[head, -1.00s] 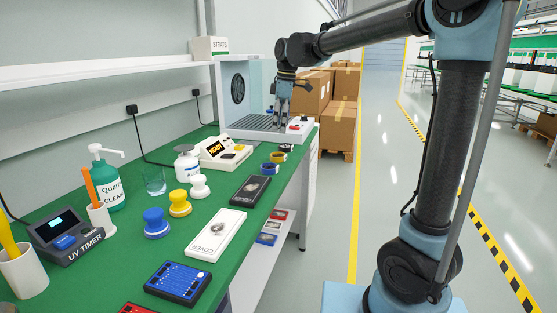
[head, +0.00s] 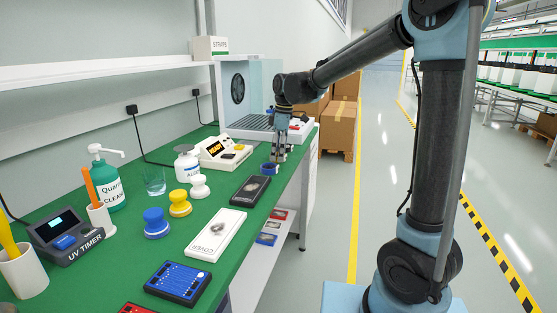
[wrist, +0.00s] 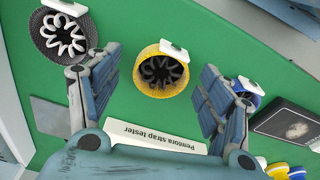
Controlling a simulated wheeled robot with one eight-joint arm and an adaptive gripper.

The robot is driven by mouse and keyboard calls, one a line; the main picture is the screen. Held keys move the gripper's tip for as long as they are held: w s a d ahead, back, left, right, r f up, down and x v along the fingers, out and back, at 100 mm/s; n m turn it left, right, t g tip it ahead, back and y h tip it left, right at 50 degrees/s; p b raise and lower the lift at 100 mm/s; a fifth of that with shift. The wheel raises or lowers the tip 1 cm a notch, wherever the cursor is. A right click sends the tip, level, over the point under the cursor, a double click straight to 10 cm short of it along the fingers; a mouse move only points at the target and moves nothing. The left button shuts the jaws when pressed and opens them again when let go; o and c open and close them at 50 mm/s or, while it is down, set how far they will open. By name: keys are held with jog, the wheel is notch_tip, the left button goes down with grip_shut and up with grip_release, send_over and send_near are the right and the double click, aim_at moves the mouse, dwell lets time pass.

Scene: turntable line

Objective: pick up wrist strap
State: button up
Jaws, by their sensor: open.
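Three coiled wrist straps lie in a row on the green bench. In the wrist view the yellow strap (wrist: 162,88) is between my fingers, the black strap (wrist: 62,36) is at upper left, and the blue strap (wrist: 246,88) is partly hidden behind the right finger. Each has a white tab at its edge. My gripper (wrist: 156,66) is open and empty, with its fingers on both sides of the yellow strap and apart from it. In the head view my gripper (head: 280,157) points down over the row and hides most of it; the blue strap (head: 269,168) shows beside it.
The strap tester (head: 222,154) stands left of the row. A dark device (head: 250,190) lies nearer on the bench. The fan box (head: 246,90) stands behind. The bench's right edge is close to the straps, with open floor beyond.

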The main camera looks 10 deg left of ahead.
jog(key=shift+f, duration=0.1)
jog(key=c, duration=1.1)
